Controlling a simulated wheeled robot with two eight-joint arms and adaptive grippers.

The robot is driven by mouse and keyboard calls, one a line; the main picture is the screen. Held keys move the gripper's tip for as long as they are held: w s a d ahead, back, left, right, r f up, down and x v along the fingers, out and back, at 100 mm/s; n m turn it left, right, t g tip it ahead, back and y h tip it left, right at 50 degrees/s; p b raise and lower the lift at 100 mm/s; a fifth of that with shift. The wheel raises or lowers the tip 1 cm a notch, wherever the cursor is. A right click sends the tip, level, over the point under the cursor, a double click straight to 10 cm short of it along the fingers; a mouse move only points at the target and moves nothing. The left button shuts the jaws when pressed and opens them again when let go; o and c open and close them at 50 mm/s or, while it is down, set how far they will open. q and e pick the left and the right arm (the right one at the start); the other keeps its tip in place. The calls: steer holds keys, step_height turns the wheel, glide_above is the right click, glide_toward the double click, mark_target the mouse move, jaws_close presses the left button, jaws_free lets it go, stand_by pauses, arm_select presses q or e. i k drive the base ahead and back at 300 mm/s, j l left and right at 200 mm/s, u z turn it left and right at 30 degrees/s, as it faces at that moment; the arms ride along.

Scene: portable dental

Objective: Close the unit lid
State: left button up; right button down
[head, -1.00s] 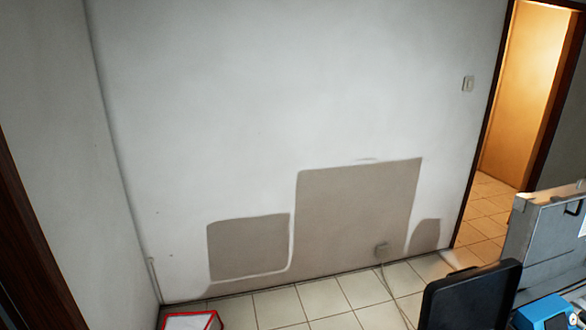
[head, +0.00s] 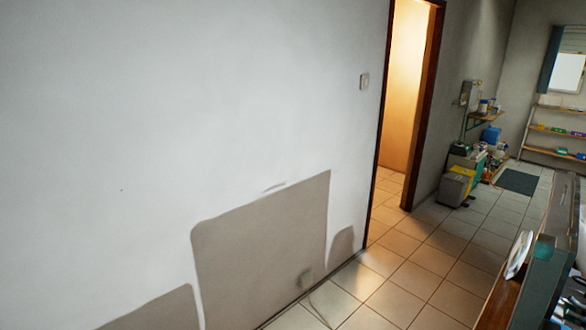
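The portable unit and its lid cannot be made out in the head view now. A dark-sided bench or cabinet (head: 519,278) with a wooden edge is cut off at the lower right. A white oval object (head: 518,255) leans at its near side, and a teal block (head: 544,248) is beside it. I cannot tell whether any of this belongs to the unit. Neither of my grippers is in view.
A pale wall (head: 130,130) with a patched area fills the left. An open doorway (head: 405,100) is in the middle. Clear tiled floor (head: 410,285) runs between wall and bench. A grey-yellow bin (head: 457,186) and stocked shelves (head: 555,132) stand farther back.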

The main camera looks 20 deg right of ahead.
mark_target(554, 254)
steer(key=i+l+z, duration=0.15)
steer(key=i+z, duration=0.25)
steer(key=i+l+z, duration=0.1)
steer(key=z, duration=0.3)
steer(key=i+j+z, duration=0.1)
steer(key=i+z, duration=0.25)
steer(key=i+j+z, duration=0.15)
steer(key=i+z, duration=0.4)
steer(key=i, duration=0.1)
